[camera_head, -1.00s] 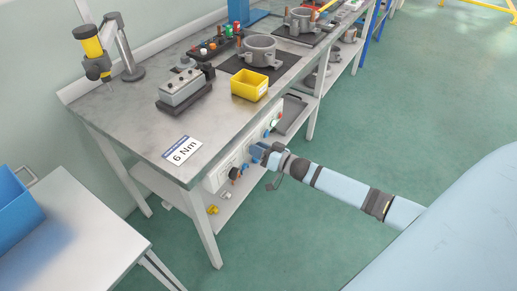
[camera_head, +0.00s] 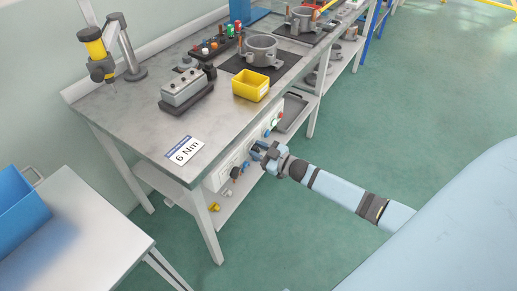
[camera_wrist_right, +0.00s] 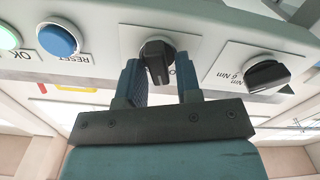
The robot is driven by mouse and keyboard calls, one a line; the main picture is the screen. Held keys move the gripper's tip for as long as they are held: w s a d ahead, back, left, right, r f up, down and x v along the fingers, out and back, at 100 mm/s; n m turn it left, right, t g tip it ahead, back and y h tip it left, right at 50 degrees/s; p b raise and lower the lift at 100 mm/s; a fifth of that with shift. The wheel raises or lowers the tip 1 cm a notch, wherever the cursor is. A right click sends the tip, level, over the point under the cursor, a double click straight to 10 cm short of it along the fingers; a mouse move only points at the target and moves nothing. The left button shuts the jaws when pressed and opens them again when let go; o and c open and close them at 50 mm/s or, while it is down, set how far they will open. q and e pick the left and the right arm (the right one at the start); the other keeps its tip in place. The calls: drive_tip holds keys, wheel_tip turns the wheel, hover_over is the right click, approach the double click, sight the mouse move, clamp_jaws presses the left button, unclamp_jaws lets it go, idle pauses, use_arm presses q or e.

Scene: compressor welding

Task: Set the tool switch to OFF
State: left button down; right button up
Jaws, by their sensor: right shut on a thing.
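The tool switch, a black rotary knob (camera_wrist_right: 157,62), sits on a pale plate of the control panel (camera_wrist_right: 215,40) in the right wrist view. Its raised bar points toward my gripper, close to upright in the picture. A label beside it is mostly covered by a finger. My right gripper (camera_wrist_right: 159,82) has one blue finger on each side of the knob and is shut on it. In the head view my right gripper (camera_head: 258,150) is at the panel front under the bench edge and hides the knob. My left gripper is not in view.
A second black knob (camera_wrist_right: 268,75) marked with Nm values is to the right. A blue RESET button (camera_wrist_right: 60,40) and a green OK button (camera_wrist_right: 8,38) are to the left. The workbench (camera_head: 140,120) overhangs the panel. A yellow bin (camera_head: 250,86) stands on it.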

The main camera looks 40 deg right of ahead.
drive_tip(key=shift+f+n, duration=0.1)
drive_tip(key=shift+n, duration=0.9)
drive_tip(key=o, duration=0.6)
drive_tip(key=shift+o, duration=0.2)
drive_tip(key=shift+s, duration=0.1)
drive_tip(key=shift+s, duration=0.15)
drive_tip(key=v, duration=1.3)
drive_tip(key=shift+s, duration=0.2)
